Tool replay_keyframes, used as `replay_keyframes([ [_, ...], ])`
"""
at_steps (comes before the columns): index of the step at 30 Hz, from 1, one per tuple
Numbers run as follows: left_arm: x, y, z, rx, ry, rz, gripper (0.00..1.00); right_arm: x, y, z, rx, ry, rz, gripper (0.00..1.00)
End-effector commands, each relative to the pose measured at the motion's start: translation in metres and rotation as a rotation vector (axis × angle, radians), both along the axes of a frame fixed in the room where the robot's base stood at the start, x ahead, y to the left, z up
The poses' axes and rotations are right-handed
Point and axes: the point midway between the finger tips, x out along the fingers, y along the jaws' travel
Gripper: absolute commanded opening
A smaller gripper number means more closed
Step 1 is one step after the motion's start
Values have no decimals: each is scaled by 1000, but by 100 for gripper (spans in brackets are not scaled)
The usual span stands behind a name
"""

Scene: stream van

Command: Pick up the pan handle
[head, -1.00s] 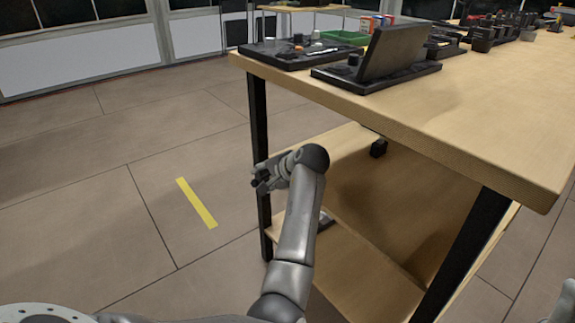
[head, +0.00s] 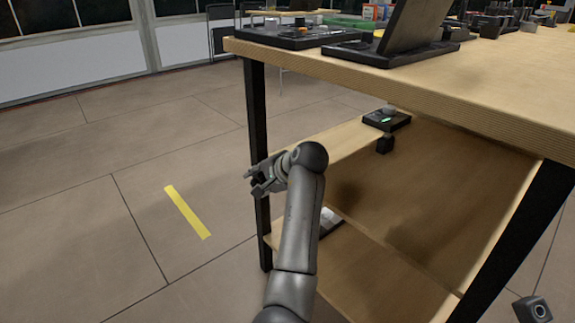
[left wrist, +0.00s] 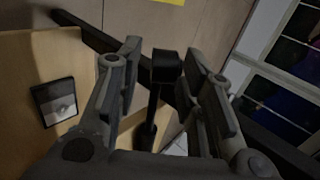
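In the left wrist view, a black piece (left wrist: 166,66) with a block-like head, a thin stem and a thicker lower end shows between the fingers. It looks like the pan handle, but I cannot confirm that. My left gripper (left wrist: 165,88) is open, with gaps on both sides of this piece. In the head view my left gripper (head: 261,180) is beside the dark table leg (head: 257,150), below the tabletop; the handle cannot be made out there.
The wooden table (head: 400,75) has black trays and a raised dark panel (head: 415,25). Its middle shelf holds a dark tray (head: 372,119); the lower shelf (head: 375,285) holds another, partly hidden by my arm. Floor with yellow tape (head: 187,212) is clear at left.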

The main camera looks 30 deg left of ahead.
Motion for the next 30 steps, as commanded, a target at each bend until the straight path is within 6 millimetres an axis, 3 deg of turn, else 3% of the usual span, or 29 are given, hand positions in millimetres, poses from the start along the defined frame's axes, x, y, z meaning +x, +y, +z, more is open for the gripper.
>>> replay_keyframes([
  [5,0,0,1,0,0,0,35,0,0,1,0,0,0,35],
  [13,0,0,0,0,0,0,1,0,0,0,0,1,0,35],
  [30,0,0,2,1,-1,1,0,0,0,0,0,4,0,35],
])
